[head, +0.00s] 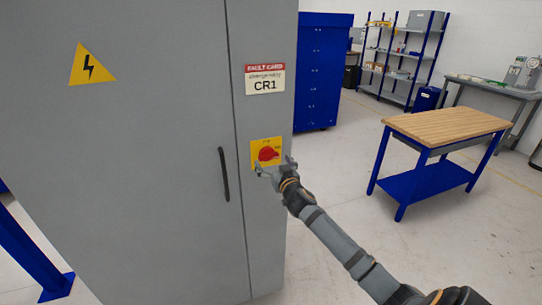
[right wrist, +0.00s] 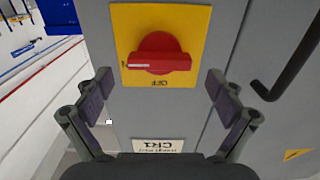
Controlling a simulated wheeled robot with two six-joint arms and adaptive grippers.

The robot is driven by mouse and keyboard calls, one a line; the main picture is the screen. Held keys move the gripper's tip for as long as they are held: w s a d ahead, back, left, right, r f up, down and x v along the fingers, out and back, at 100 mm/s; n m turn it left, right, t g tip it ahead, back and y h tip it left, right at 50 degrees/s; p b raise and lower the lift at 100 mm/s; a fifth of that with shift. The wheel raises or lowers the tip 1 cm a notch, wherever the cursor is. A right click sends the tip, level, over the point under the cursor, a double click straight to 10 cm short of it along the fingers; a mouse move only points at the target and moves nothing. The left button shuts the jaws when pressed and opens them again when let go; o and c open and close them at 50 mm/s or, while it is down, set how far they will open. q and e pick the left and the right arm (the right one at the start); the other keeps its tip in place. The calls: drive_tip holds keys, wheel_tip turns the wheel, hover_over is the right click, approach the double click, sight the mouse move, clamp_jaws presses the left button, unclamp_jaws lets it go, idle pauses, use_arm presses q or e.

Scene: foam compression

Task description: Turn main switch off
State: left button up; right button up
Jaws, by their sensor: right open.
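The main switch is a red rotary knob (head: 268,154) on a yellow plate (head: 257,146) on the grey cabinet's right door. In the right wrist view, which is upside down, the knob (right wrist: 160,55) lies level, its white mark at the left end. The word OFF reads upside down on the plate just below it, so the mark does not point at OFF. My right gripper (head: 275,167) is open and empty in front of the plate. In the wrist view its two fingers (right wrist: 158,84) stand apart, either side of the knob and apart from it. My left gripper is not in view.
The cabinet (head: 150,170) has a black handle (head: 224,174) left of the switch and a CR1 card (head: 264,80) above it. A blue cabinet (head: 322,75), shelves and a wood-topped table (head: 445,126) stand to the right. Floor between them is clear.

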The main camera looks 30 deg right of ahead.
drive_tip(key=shift+w+d+r, duration=0.1)
drive_tip(key=shift+w+d, duration=0.05)
drive_tip(key=shift+w, duration=0.7)
drive_tip(key=c, duration=1.2)
drive_tip(key=shift+o, duration=0.2)
